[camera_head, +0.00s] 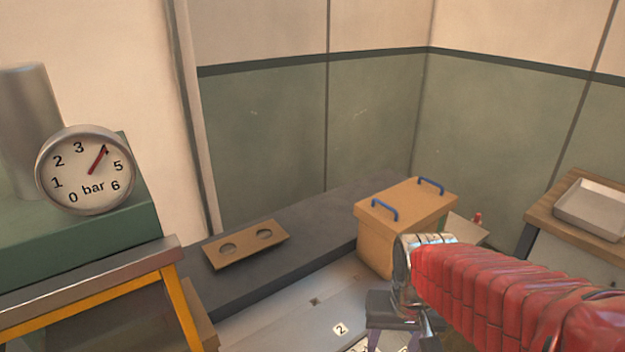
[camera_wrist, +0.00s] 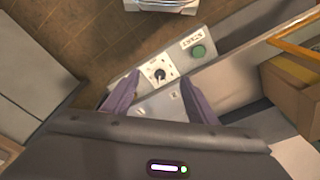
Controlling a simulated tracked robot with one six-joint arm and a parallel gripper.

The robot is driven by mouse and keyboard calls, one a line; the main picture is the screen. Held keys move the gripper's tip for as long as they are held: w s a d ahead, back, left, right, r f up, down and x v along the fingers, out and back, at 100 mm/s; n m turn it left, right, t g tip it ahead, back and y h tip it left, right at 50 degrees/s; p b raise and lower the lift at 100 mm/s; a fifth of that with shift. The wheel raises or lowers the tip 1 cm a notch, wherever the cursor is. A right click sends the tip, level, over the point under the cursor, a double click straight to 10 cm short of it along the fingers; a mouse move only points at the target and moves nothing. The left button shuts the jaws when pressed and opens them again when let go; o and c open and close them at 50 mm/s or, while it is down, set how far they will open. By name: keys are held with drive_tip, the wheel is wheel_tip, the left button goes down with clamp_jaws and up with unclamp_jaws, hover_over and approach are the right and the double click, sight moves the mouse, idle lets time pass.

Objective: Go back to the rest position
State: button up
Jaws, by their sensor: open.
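My red-sleeved arm reaches in from the right of the head view. My gripper (camera_head: 388,342) points down at the lower middle, partly cut off by the bottom edge. In the wrist view, the two purple fingers of my gripper (camera_wrist: 158,98) stand apart with nothing between them. Beyond them is a pale panel with a black dial (camera_wrist: 160,74) and a green round button (camera_wrist: 198,51). The fingers appear apart from the dial, though the exact distance cannot be told.
An orange-tan box (camera_head: 385,240) with two blue handles stands just beyond my gripper. A board with two round recesses (camera_head: 245,244) lies on a dark ledge. A pressure gauge (camera_head: 86,170) is at left. A metal tray (camera_head: 592,208) sits on a wooden top at right.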

drive_tip(key=s+r+n+t, duration=0.1)
drive_tip(key=s+r+t, duration=0.3)
drive_tip(key=r, duration=0.5)
drive_tip(key=s, duration=0.2)
drive_tip(key=shift+s+d+r, duration=0.25)
drive_tip(key=shift+s, duration=0.15)
